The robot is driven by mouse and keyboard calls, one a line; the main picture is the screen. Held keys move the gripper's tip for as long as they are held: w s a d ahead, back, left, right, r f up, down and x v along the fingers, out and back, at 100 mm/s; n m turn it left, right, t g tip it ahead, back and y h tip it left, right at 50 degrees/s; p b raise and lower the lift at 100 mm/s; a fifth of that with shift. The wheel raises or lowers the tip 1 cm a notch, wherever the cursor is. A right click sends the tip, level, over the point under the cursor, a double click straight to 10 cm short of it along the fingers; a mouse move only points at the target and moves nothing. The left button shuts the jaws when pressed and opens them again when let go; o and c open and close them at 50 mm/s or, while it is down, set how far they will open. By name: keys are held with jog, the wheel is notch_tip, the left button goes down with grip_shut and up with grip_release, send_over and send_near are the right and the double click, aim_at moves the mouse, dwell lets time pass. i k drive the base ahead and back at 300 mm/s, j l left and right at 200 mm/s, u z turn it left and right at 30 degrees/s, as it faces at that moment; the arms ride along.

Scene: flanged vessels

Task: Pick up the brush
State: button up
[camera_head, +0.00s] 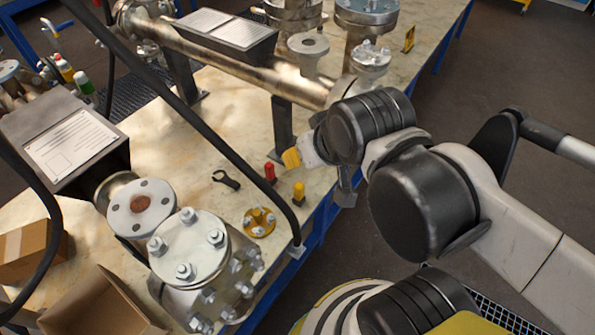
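I cannot clearly pick out a brush in the head view. A small yellow piece (291,158) shows at the end of my arm, beside the pale wrist part; I cannot tell whether it is a brush, another object or part of my gripper. My arm reaches in from the right over the table's edge, and its dark wrist joint hides most of the gripper, so its fingers cannot be made out. Below the yellow piece, a red-topped item (269,173) and a yellow-topped item (299,192) stand on the worn table (180,150). A dark wrench-like tool (227,180) lies left of them.
A bolted flanged vessel (190,250) stands at the front, with a yellow ring (259,222) beside it. A long metal pipe (240,70) on dark supports crosses behind. Open cardboard boxes (100,305) are at lower left. Black cables cross the view. Some tabletop around the wrench is clear.

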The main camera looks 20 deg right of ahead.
aim_at(270, 177)
jog(key=l+u, duration=0.45)
jog(key=k+l+u, duration=0.15)
jog(key=u, duration=0.35)
